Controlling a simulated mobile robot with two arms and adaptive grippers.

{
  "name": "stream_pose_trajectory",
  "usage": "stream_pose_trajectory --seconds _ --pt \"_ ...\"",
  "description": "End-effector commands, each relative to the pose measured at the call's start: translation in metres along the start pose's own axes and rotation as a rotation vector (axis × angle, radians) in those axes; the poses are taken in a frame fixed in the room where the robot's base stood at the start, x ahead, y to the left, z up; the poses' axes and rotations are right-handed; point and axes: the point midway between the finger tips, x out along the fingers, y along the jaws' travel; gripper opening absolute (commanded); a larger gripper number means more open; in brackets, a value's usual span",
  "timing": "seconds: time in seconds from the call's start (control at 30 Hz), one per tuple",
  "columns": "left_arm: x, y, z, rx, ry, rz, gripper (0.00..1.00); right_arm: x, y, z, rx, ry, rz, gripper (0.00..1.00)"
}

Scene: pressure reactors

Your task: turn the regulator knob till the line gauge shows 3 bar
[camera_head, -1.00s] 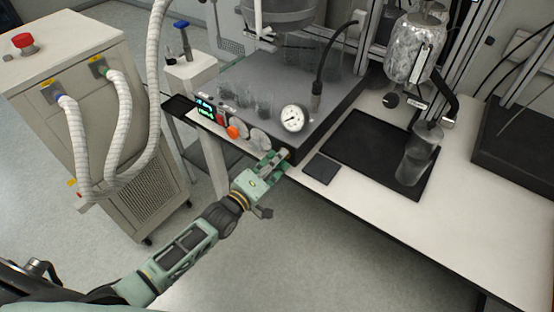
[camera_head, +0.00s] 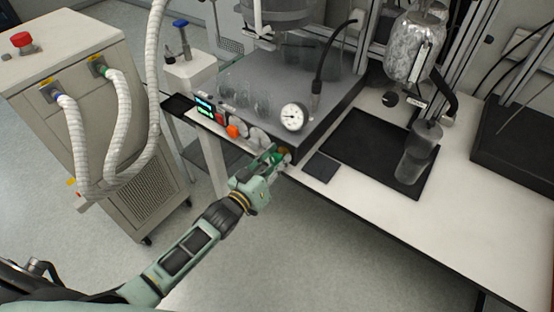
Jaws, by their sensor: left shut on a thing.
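My left gripper (camera_head: 280,156) is at the front right corner of the dark reactor base (camera_head: 335,125). It is shut on the regulator knob, which is mostly hidden between its fingers. The line gauge (camera_head: 294,117) is a round white dial on the base's front, just above and right of the gripper. Its needle is too small to read in bar. My right gripper does not show.
An orange knob (camera_head: 233,131) and small lit displays (camera_head: 204,107) sit left on the front panel. A dark pad (camera_head: 321,167) and a black tray (camera_head: 345,150) with a glass vessel (camera_head: 417,152) lie to the right. A chiller (camera_head: 120,150) with white hoses stands at left.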

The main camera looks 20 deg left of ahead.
Motion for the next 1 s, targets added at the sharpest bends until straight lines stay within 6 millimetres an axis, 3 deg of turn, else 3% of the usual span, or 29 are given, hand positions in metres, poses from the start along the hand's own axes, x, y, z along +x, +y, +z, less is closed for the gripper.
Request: stream_pose_trajectory --seconds 0.3,0.87,0.9,1.0 --pt "0.002 0.0052 -0.0041 0.136 0.014 0.01 0.0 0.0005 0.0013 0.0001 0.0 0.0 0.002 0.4" --pt "0.0017 0.006 -0.0023 0.165 0.011 0.011 0.0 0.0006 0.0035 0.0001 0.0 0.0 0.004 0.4" --pt "0.0017 0.0061 -0.0022 0.165 0.011 0.011 0.27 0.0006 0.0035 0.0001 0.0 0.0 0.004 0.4" --pt "0.0016 0.0058 -0.0021 0.165 0.011 0.01 0.36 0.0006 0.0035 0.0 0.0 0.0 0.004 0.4"
